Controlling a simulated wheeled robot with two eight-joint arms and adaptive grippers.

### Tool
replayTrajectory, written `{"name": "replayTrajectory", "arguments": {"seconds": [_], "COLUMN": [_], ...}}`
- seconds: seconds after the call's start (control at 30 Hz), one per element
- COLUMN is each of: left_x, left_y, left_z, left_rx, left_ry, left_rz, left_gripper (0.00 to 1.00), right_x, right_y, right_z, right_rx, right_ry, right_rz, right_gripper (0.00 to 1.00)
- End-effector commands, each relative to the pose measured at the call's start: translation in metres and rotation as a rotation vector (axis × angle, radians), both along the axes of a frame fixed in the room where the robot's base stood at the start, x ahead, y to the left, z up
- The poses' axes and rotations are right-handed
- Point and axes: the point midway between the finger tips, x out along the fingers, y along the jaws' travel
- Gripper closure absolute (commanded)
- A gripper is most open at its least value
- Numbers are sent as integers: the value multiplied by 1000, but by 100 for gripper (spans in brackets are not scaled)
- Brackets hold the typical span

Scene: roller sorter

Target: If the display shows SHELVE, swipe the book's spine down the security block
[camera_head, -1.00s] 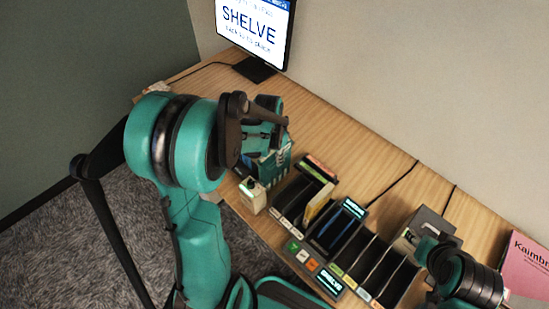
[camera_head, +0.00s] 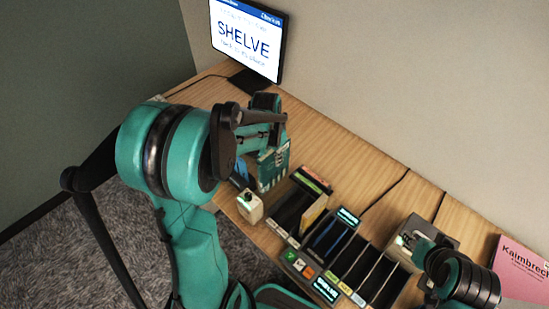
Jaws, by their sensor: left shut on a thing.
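The display (camera_head: 248,38) at the back reads SHELVE in large dark letters. My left gripper (camera_head: 264,140) is shut on a teal book (camera_head: 273,168) with a pale striped edge, left of the sorter. The gripper and arm hide much of the book, and I cannot tell whether it touches the table. A small cream block (camera_head: 250,207) stands just in front of the book. A grey box (camera_head: 432,231) stands at the right, and I cannot tell which one is the security block. My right gripper (camera_head: 424,252) is by the grey box, its fingers unclear.
A dark sorter (camera_head: 345,262) with several slots, small lit screens and coloured buttons fills the middle of the table. The wooden table (camera_head: 335,145) is clear behind the sorter, apart from cables.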

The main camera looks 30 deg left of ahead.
Motion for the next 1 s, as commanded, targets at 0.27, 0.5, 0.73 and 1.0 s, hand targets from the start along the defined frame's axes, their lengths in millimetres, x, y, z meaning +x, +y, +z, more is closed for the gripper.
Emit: {"name": "replayTrajectory", "arguments": {"seconds": [0.27, 0.5, 0.73, 1.0], "left_x": [0, 0, 0, 0], "left_y": [0, 0, 0, 0], "left_z": [33, 56, 57, 57], "left_rx": [0, 0, 0, 0], "left_ry": [0, 0, 0, 0], "left_rz": [0, 0, 0, 0], "left_gripper": [100, 100, 100, 100], "right_x": [0, 0, 0, 0], "right_y": [0, 0, 0, 0], "right_z": [25, 42, 42, 42], "right_rx": [0, 0, 0, 0], "right_ry": [0, 0, 0, 0], "right_rz": [0, 0, 0, 0], "right_gripper": [60, 60, 60, 60]}}
